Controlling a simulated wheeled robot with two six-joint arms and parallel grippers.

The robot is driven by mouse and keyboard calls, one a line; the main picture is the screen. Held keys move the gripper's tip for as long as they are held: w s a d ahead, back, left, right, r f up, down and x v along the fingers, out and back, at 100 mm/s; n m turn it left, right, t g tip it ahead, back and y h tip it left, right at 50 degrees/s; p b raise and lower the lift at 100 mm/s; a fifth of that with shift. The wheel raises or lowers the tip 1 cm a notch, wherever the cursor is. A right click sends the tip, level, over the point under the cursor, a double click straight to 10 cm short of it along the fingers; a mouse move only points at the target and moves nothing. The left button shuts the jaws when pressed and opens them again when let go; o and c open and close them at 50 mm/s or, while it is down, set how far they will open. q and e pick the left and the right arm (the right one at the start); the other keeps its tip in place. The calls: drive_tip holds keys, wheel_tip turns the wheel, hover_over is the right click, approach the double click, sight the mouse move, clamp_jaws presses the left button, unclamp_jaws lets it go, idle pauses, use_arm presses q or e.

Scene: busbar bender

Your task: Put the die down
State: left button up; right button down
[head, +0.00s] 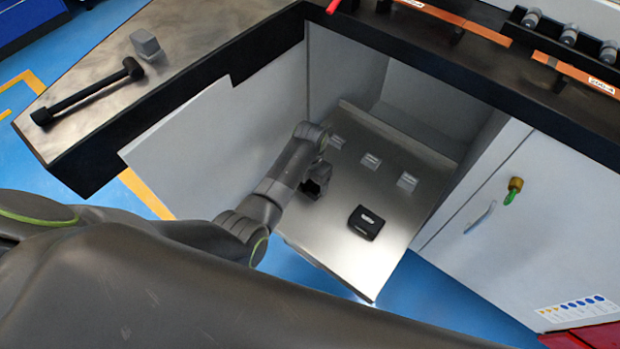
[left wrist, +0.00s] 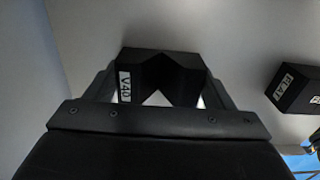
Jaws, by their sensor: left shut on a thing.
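My left gripper (head: 316,178) is over the left part of a metal shelf (head: 335,255) that is pulled out of an open cabinet. In the left wrist view, it is shut on a black die (left wrist: 182,75) with a V-shaped notch and a white label that seems to read V40. The die sits between both fingers. In the head view, the held die shows only as a dark shape (head: 318,187) at the fingertips. I cannot tell whether it touches the shelf. My right gripper is not in view.
A second black die (head: 366,222) lies on the shelf at right; its label looks like FLAT in the left wrist view (left wrist: 293,88). Three pale plates (head: 370,160) line the shelf. The open door (head: 215,150) stands left. A dark worktop (head: 480,75) overhangs behind.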

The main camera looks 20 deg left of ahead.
sight(310, 186)
use_arm(q)
drive_tip(key=o, duration=2)
drive_tip(key=shift+r, duration=0.55)
wheel_tip(310, 186, up, 11)
drive_tip(key=p, duration=0.2)
drive_tip(key=shift+p, duration=0.4)
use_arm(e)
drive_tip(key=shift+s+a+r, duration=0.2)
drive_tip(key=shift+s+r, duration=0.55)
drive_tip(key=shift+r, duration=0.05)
